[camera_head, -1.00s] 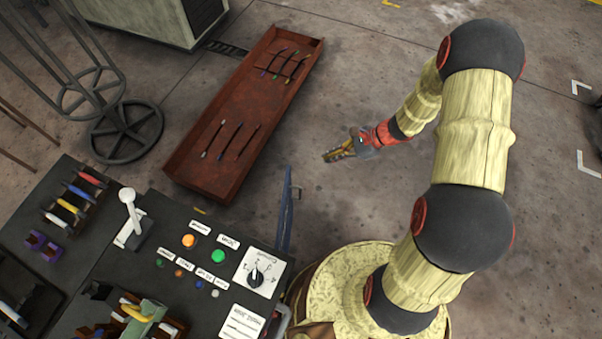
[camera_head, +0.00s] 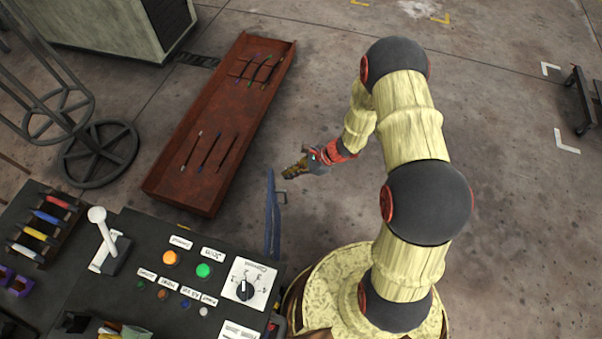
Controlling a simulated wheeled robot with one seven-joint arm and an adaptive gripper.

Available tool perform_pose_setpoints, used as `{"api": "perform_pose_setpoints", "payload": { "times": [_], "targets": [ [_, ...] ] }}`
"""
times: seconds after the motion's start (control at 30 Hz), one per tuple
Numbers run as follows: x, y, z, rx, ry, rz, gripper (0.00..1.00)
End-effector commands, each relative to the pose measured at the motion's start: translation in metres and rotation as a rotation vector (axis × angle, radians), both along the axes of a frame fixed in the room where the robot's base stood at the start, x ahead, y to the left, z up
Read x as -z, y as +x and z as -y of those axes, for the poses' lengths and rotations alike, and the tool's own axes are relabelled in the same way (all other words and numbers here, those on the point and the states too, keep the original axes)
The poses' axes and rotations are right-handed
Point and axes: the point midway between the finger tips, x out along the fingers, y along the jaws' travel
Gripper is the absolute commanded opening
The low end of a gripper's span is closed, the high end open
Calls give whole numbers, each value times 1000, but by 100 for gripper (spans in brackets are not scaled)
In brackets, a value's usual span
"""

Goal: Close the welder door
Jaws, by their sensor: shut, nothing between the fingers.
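The welder's door is the thin blue panel (camera_head: 270,215), seen almost edge-on, standing out from the far right corner of the dark control bench. A small grey handle (camera_head: 281,197) shows on its right face. The door looks swung open. My gripper (camera_head: 287,175) is shut and empty. In the picture it is just above and right of the door's far end, close to the handle. I cannot tell whether it touches the door. The welder's dark top (camera_head: 130,245) carries an orange button, a green button, a white lever and a dial.
A long rust-red tray (camera_head: 205,150) with several thin rods lies on the floor left of the door. A dark wheel-based stand (camera_head: 100,155) is at the left. Open concrete floor lies to the right of my gripper.

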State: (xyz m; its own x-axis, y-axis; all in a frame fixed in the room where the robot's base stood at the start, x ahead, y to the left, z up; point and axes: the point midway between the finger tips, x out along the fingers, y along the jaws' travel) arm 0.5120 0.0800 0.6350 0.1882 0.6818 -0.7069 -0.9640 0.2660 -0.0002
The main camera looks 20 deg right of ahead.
Motion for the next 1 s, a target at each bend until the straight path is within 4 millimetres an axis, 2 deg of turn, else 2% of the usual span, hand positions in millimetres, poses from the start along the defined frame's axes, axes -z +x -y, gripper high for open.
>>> {"api": "perform_pose_setpoints", "payload": {
  "times": [0.2,0.77,1.0],
  "targets": [
    [1,4,-18,-1,-1,-1,0],
    [-1,8,-25,-15,0,-1,0],
    [-1,21,-53,-101,0,1,0]
  ]
}}
